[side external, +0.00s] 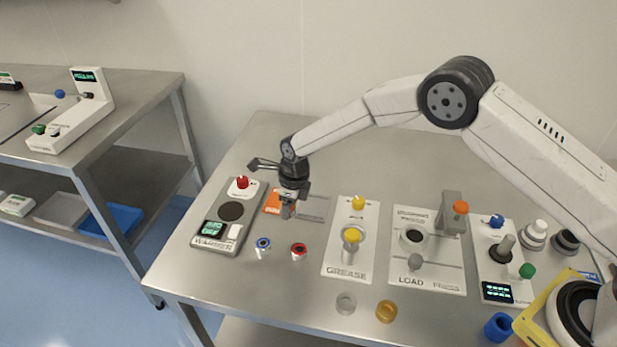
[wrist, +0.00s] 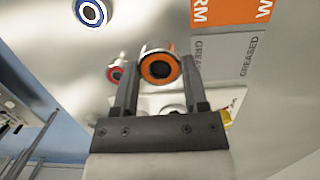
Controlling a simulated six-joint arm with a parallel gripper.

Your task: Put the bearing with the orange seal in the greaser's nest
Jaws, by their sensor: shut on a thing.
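The bearing with the orange seal (wrist: 160,70) is held between the two fingers of my gripper (wrist: 162,80), its orange face toward the wrist camera. In the side view my gripper (side external: 287,205) points down and holds the bearing above the table, over the front of the orange and grey mats; the bearing's seal colour cannot be made out there. The greaser (side external: 346,271) is a white plate marked GREASE, to the right of my gripper. A yellow-topped post stands on it and partly hides the round nest (side external: 363,238).
The blue-sealed bearing (side external: 263,245) and red-sealed bearing (side external: 298,251) stand in front of my gripper. The warmer (side external: 212,243) is at left, the LOAD press (side external: 427,275) at right. Clear and amber rings (side external: 386,311) lie near the front edge.

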